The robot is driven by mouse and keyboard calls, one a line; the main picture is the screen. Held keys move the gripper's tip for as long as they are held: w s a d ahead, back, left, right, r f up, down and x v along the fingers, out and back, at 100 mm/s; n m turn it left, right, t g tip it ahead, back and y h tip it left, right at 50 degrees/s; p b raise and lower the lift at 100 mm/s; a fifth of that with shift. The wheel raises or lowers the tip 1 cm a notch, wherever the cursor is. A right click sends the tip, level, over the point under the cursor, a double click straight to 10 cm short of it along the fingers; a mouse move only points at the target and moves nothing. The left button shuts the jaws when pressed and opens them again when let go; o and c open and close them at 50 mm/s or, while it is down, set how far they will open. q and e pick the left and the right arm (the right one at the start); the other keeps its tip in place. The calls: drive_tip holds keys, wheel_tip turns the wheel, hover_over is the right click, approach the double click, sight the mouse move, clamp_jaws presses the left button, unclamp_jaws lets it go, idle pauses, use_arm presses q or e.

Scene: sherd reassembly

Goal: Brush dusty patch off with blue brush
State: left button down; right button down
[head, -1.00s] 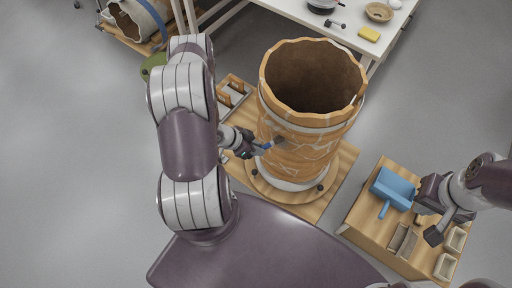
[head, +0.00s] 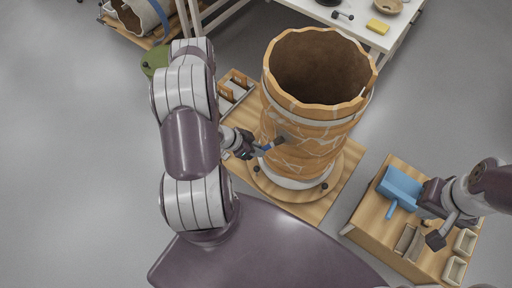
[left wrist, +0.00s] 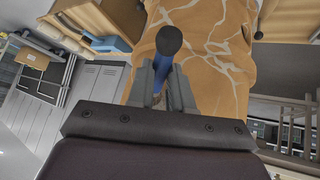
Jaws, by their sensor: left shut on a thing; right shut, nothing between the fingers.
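A large orange vessel (head: 316,118) with pale joint lines stands upright on a round wooden board (head: 262,184). My left gripper (head: 250,149) is shut on the blue brush (head: 264,149), at the vessel's left front side. The brush's dark bristle end (head: 280,142) is at the vessel wall; I cannot tell if it touches. In the left wrist view the blue handle (left wrist: 160,73) sits between the fingers, with the dark round end (left wrist: 169,41) in front of the vessel (left wrist: 212,70). I cannot make out the dusty patch clearly. My right gripper (head: 418,211) is shut and empty beside a blue dustpan (head: 400,185).
The dustpan lies on a wooden side table (head: 372,222) with several small trays (head: 454,270). A wooden rack (head: 234,88) is left of the vessel. A white table (head: 345,20) at the back carries a yellow sponge (head: 378,27) and a bowl (head: 388,5). Grey floor is open at left.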

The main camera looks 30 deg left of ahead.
use_arm(q)
drive_tip(key=shift+f+b, duration=1.55)
drive_tip(key=shift+f, duration=0.75)
wheel_tip(320, 180, up, 11)
drive_tip(key=a+p, duration=0.1)
drive_tip(key=p, duration=0.8)
drive_tip(key=shift+w+a, duration=0.1)
drive_tip(key=s+p, duration=0.1)
drive_tip(key=s, duration=0.5)
drive_tip(key=shift+s+a, duration=0.1)
